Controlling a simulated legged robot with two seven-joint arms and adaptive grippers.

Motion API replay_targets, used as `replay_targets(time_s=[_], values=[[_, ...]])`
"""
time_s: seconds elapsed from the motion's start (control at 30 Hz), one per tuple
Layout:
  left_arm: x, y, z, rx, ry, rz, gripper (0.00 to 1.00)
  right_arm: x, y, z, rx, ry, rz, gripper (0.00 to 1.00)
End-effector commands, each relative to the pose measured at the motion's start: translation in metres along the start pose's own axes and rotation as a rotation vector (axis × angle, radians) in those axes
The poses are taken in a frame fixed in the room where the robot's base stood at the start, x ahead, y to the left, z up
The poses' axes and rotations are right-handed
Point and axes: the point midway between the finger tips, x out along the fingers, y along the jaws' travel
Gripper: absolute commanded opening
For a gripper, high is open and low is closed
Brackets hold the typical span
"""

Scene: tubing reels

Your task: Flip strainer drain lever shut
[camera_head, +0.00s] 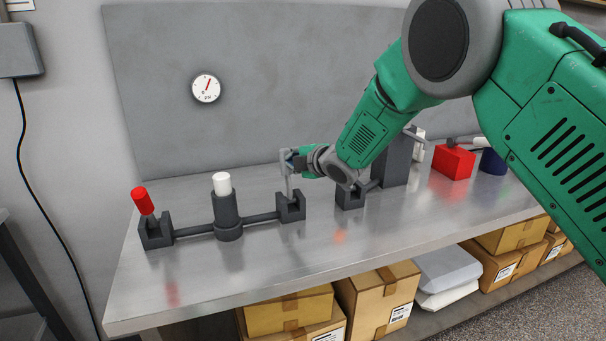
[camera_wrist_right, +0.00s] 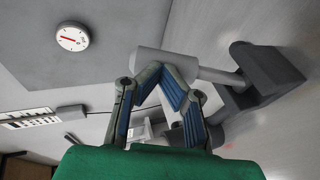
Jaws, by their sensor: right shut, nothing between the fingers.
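A dark strainer body with a white top (camera_head: 228,215) stands on the metal bench, between two dark brackets on a pipe. The left bracket holds a red-handled lever (camera_head: 143,200), tilted slightly left. The right bracket (camera_head: 291,208) holds a grey lever standing up; its pale handle (camera_wrist_right: 185,64) and dark bracket (camera_wrist_right: 262,80) show in the right wrist view. I cannot tell by label which is the drain lever. My right gripper (camera_head: 290,160) is shut and empty at the grey lever's upper part; its fingertips (camera_wrist_right: 162,76) appear close to the handle. Contact is unclear. My left gripper is out of view.
Another dark bracket (camera_head: 350,197) and a tall dark block (camera_head: 393,165) stand right of the lever, partly behind my arm. A red box (camera_head: 453,162) is farther right. A round gauge (camera_head: 206,88) is on the back panel. The bench front is clear.

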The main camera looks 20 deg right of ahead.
Motion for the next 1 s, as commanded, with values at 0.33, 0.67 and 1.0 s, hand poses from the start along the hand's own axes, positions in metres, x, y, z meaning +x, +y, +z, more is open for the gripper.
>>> replay_targets(time_s=[0.33,0.67,1.0], values=[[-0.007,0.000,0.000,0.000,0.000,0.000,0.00,0.012,0.001,0.003,-0.001,0.001,0.004,0.00],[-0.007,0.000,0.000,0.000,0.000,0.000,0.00,0.014,0.002,0.004,-0.002,0.001,0.007,0.00],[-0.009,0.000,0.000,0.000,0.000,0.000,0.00,0.012,0.006,0.004,-0.002,0.001,0.009,0.00]])
